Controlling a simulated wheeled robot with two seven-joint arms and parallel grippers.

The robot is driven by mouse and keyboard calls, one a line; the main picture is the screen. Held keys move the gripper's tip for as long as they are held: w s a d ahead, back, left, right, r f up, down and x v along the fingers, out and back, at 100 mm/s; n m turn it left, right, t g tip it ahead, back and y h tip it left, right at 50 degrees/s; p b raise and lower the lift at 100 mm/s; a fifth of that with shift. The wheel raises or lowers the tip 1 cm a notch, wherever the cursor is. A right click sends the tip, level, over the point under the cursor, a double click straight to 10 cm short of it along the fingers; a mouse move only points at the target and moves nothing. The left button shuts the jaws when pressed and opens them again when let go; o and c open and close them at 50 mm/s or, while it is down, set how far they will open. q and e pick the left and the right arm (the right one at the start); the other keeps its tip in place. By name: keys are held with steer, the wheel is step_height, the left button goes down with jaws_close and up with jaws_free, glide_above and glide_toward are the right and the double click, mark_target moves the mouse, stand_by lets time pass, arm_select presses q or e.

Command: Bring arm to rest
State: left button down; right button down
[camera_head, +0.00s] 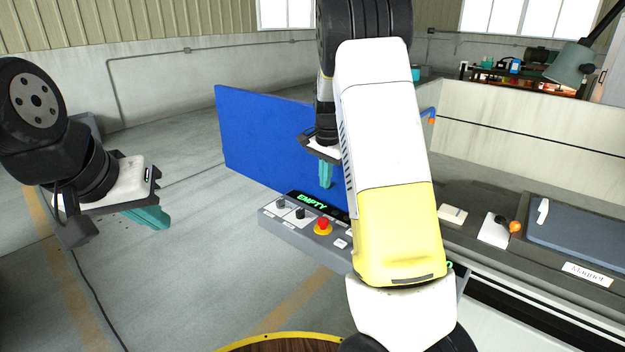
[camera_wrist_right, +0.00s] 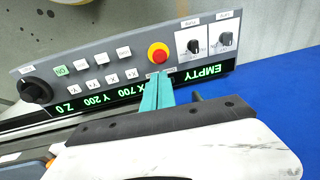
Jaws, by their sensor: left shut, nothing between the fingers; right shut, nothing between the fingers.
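My left gripper (camera_head: 150,217) is at the left of the head view, with its teal fingers together and empty, over open floor. My right gripper (camera_head: 326,176) hangs above the machine's control panel (camera_head: 280,226), in front of a blue panel (camera_head: 262,142). My right arm, white and yellow, crosses the middle of the view and hides part of the control panel. In the right wrist view the teal fingers (camera_wrist_right: 157,94) are closed together with nothing between them, and appear near the red emergency button (camera_wrist_right: 160,56). Whether they touch the panel cannot be told.
The control panel carries knobs, white buttons and a green display (camera_wrist_right: 212,73) reading EMPTY. At right is a machine bed with an orange-knobbed switch (camera_head: 515,227) and a dark plate labelled Magnet (camera_head: 580,235). A lamp (camera_head: 570,65) hangs at upper right. Floor at left is open.

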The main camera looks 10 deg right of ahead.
steer(key=s+a+r+n+t+y, duration=0.1)
steer(key=s+a+r+n+t, duration=0.2)
steer(key=s+r, duration=0.65)
steer(key=s+a+r+n+y, duration=0.2)
steer(key=s+r+n, duration=0.3)
steer(key=s, duration=0.7)
steer(key=s+a+n+t, duration=0.1)
steer(key=s+n, duration=0.2)
steer(key=s, duration=0.7)
steer(key=shift+a+t+h, duration=0.3)
steer(key=shift+a, duration=0.1)
steer(key=shift+s+d+r, duration=0.1)
steer(key=shift+s, duration=0.05)
